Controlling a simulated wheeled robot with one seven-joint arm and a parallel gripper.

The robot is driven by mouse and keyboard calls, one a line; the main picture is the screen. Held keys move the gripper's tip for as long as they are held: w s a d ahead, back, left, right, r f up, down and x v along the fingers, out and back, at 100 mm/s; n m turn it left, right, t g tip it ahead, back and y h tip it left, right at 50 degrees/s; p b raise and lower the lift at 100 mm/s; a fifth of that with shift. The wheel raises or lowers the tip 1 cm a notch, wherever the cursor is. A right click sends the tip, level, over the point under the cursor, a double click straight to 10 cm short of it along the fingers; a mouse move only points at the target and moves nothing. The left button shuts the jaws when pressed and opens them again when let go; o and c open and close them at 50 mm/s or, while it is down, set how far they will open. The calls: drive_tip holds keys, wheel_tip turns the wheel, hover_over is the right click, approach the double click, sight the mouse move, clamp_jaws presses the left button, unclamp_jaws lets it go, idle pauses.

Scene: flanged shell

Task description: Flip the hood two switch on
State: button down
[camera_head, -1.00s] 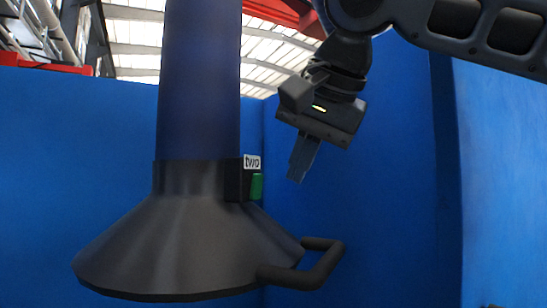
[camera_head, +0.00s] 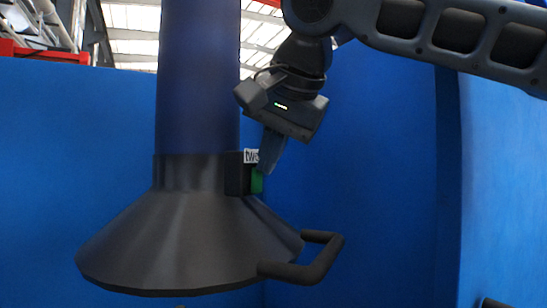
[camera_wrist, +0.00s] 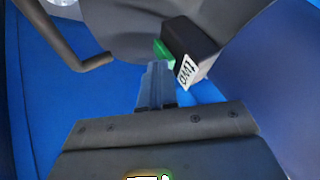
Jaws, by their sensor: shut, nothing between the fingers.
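The hood labelled two (camera_head: 185,245) is a dark flared cone under a blue duct. Its switch is a green rocker (camera_head: 257,181) on a black box (camera_head: 237,178) at the hood's neck, with a white "two" label (camera_head: 250,156) above. My gripper (camera_head: 265,170) is shut and empty, its fingertips just right of the label and at the upper part of the green rocker. In the wrist view the fingers (camera_wrist: 155,85) point toward the green rocker (camera_wrist: 163,51), close below it. I cannot tell whether they touch it.
A dark bar handle (camera_head: 318,262) sticks out from the hood's lower right rim. Blue walls (camera_head: 380,200) stand behind and to the right. The space right of the switch is free apart from my arm.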

drive_tip(key=shift+a, duration=0.15)
drive_tip(key=shift+r+p, duration=0.6)
drive_tip(key=shift+r, duration=0.25)
